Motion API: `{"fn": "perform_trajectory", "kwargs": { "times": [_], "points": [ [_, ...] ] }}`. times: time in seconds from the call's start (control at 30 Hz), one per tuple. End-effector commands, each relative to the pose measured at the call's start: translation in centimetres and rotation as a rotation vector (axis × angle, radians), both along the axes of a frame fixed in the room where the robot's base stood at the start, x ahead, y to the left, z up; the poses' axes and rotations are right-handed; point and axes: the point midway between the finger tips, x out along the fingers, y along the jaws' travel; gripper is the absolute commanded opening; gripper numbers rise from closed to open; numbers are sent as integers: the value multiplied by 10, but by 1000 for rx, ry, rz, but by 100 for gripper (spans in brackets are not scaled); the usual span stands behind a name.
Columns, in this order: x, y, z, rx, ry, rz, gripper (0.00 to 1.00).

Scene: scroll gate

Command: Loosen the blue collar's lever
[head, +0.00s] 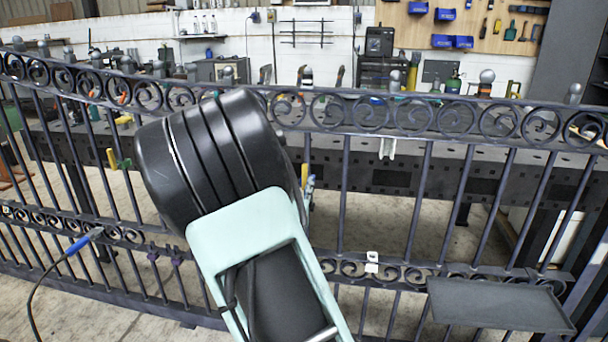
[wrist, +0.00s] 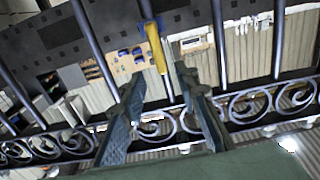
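My gripper shows in the wrist view (wrist: 160,80) with two dark fingers apart and nothing seen between them but the gate behind. A yellow bar (wrist: 155,48) stands just beyond the fingertips; I cannot tell whether it is the lever. In the head view my arm covers the gate's middle and hides my gripper. A small blue and yellow piece (head: 309,186) shows just right of my arm, mostly hidden. I cannot tell whether it belongs to the blue collar.
The dark scroll gate (head: 425,115) spans the view. White clips sit on its upper rail (head: 387,147) and lower rail (head: 372,262). A grey tray (head: 497,305) is at lower right. A blue-handled tool on a black cable (head: 84,241) is at left. A perforated workbench (head: 400,185) stands behind.

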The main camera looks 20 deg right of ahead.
Motion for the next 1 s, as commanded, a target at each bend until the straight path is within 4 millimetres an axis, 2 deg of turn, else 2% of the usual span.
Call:
{"fn": "perform_trajectory", "kwargs": {
  "times": [0.2, 0.43, 0.6, 0.87, 1.0],
  "points": [
    [35, -25, -2, 1, -3, -2, 29],
    [60, -42, -1, 0, -2, -1, 29],
    [68, -46, 0, 1, -2, 0, 29],
    [69, -47, 1, 2, -3, 0, 29],
    [69, -47, 1, 2, -3, 0, 16]
  ]
}}
